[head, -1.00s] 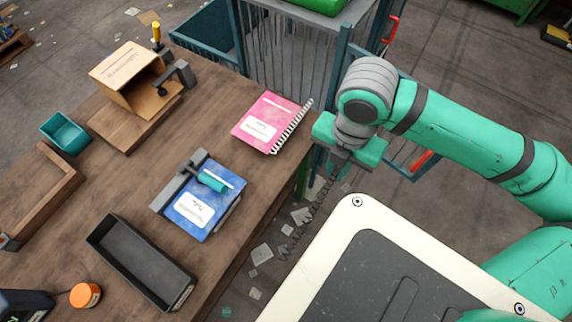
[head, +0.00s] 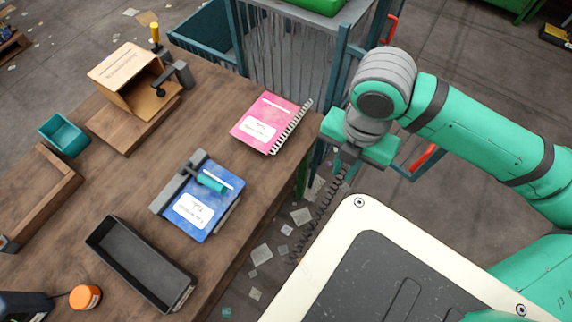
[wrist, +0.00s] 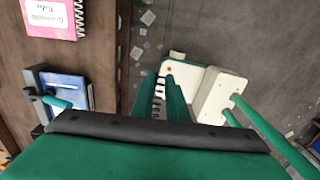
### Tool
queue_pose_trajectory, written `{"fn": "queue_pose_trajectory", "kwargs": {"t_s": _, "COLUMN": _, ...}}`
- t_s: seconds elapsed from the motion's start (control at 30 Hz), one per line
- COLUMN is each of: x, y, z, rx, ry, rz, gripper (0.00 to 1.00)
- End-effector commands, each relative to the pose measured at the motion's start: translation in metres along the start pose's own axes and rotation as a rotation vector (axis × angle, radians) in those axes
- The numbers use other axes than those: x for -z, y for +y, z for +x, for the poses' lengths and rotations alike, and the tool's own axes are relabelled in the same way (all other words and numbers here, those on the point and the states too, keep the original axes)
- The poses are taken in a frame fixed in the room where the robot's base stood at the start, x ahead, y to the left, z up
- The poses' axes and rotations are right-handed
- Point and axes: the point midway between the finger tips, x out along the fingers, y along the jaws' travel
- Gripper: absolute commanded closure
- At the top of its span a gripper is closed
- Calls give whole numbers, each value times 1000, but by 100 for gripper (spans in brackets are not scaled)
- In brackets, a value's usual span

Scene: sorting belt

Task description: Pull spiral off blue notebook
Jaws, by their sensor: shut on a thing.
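The blue notebook (head: 203,202) lies on the wooden table, held under a grey clamp (head: 176,187) with a teal handle. It also shows at the left of the wrist view (wrist: 68,89). No coil is visible along its near right edge. A dark spiral (head: 322,217) hangs below my gripper (head: 348,160), off the table's right side and clear of the notebook. In the wrist view the spiral (wrist: 158,98) sits between the fingers, which are shut on it.
A pink notebook (head: 268,119) with its own white coil lies at the table's right edge. A black tray (head: 140,262), an orange-lidded jar (head: 85,297), a teal bin (head: 63,134) and a cardboard box (head: 125,75) on a wooden base stand on the table. A barred cage (head: 290,55) stands behind.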

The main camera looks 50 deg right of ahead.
Motion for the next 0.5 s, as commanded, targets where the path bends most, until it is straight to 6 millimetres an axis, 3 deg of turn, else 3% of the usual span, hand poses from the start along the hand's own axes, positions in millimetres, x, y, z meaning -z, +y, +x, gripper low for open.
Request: {"fn": "queue_pose_trajectory", "kwargs": {"t_s": 0.5, "x": -1, "y": -17, "z": -31, "rx": -1, "ry": -1, "rz": 5, "gripper": 100}}
